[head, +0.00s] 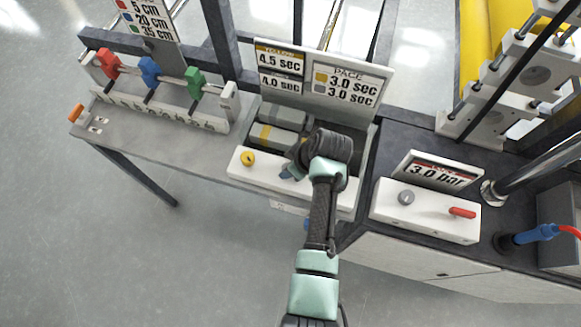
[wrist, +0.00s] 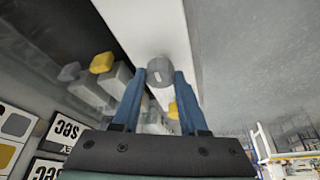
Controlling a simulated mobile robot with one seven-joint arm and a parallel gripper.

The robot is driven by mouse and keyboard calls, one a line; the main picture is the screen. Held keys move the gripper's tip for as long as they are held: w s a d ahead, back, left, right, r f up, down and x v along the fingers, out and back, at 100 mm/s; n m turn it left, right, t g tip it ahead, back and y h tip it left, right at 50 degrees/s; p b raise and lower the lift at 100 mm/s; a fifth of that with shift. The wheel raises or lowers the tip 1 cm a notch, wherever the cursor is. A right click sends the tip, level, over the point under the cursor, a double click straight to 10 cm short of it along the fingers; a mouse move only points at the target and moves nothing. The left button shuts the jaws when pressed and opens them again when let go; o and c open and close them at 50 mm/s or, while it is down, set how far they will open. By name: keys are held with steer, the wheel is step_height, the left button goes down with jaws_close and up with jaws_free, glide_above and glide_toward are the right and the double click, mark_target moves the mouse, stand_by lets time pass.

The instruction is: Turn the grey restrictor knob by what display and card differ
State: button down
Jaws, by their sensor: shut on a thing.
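My gripper (head: 287,173) is at the white front panel (head: 237,168) of the middle station. In the wrist view my gripper's blue fingers (wrist: 156,85) are shut on the grey restrictor knob (wrist: 160,73), which has a pale mark on its face.
Yellow-marked and grey blocks (head: 275,136) lie behind the panel. Right stands a white box (head: 425,212) with another grey knob (head: 406,197), a red lever (head: 462,212) and a 3.0 bar display (head: 440,175). Left is a rail with red, blue and green clamps (head: 149,71).

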steer(key=shift+n+g+y+b, duration=0.3)
steer(key=shift+n+b, duration=0.2)
steer(key=shift+n, duration=0.5)
steer(key=shift+c, duration=2.2)
jaws_free()
steer(key=shift+d, duration=0.1)
steer(key=b+v, duration=0.1)
steer(key=v, duration=1.2)
steer(key=shift+w+r, duration=0.1)
steer(key=shift+w, duration=0.1)
